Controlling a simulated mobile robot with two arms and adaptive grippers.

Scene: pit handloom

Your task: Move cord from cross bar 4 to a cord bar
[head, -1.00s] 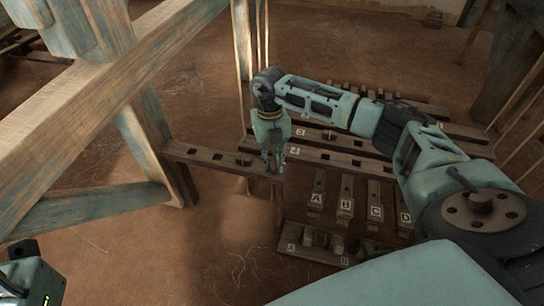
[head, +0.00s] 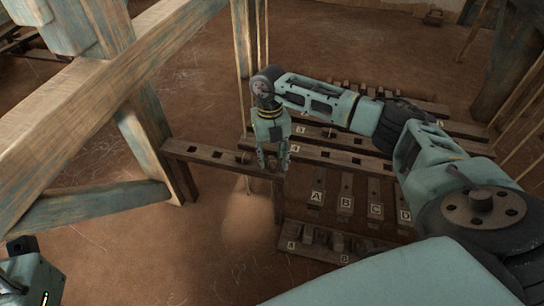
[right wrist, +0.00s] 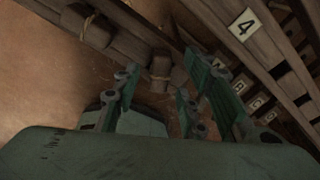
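Cross bar 4 (head: 325,156) is a slotted wooden beam in the head view, with its "4" label near its left end. The bar also shows in the right wrist view (right wrist: 275,55). My right gripper (head: 273,163) points down at the bar's left end. In the right wrist view its fingers (right wrist: 160,100) are apart. A short wooden stub (right wrist: 160,70) with a thin cord-like band shows beyond the gap between them; I cannot tell whether they touch it. Lettered bars (head: 346,190) lie front right, partly behind my arm. Part of my left arm shows at lower left; its fingers are not clear.
A big timber frame beam (head: 90,90) crosses the left side, with a post behind. A slotted rail (head: 210,154) runs left from the gripper. Another cord-wrapped piece (right wrist: 98,30) shows in the wrist view. A lettered rack (head: 320,246) lies in front. The floor at front left is clear.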

